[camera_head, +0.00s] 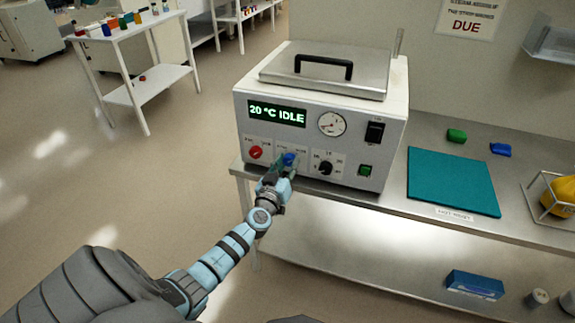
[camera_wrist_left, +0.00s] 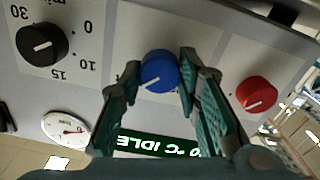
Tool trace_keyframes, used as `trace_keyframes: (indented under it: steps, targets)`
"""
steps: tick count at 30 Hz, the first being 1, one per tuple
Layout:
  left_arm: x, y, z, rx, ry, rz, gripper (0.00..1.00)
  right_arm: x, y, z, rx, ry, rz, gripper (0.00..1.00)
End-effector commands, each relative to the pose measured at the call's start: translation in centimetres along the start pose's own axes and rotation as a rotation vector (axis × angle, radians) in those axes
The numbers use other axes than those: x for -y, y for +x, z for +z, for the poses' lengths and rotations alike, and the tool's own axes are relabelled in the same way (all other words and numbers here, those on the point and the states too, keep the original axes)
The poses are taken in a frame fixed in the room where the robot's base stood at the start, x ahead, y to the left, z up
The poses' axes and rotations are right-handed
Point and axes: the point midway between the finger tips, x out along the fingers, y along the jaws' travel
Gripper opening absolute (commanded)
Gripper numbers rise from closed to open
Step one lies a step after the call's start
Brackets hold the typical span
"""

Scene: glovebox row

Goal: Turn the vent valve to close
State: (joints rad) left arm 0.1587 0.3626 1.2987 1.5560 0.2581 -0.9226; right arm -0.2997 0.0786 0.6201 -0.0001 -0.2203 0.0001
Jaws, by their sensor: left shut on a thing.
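The machine (camera_head: 320,130) has a white front panel with a blue knob (camera_head: 289,158) and a red knob (camera_head: 255,152). The labels above them are too small to read, so I cannot tell which is marked as the vent valve. My left gripper (camera_head: 283,166) is shut on the blue knob, its green-padded fingers on either side. In the left wrist view, the blue knob (camera_wrist_left: 159,72) sits between the fingertips (camera_wrist_left: 160,78), its white mark slanting toward the lower left. The red knob (camera_wrist_left: 257,95) stands free beside the right finger. My right gripper is out of view.
The display (camera_head: 277,114) reads "20 °C IDLE". A gauge (camera_head: 332,124) is above. A teal mat (camera_head: 452,182) lies on the bench at right.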

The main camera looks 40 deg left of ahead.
Motion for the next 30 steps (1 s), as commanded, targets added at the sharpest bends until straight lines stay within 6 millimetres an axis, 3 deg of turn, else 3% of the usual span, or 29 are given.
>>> trace_keyframes:
  steps: [14, 30]
  targets:
    - [-0.02, -0.04, -0.01, 0.001, -0.115, 0.000, 0.03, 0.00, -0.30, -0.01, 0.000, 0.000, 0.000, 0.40]
    - [0.02, -0.04, 0.01, 0.001, -0.585, 0.000, 0.03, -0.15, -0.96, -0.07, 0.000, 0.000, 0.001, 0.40]
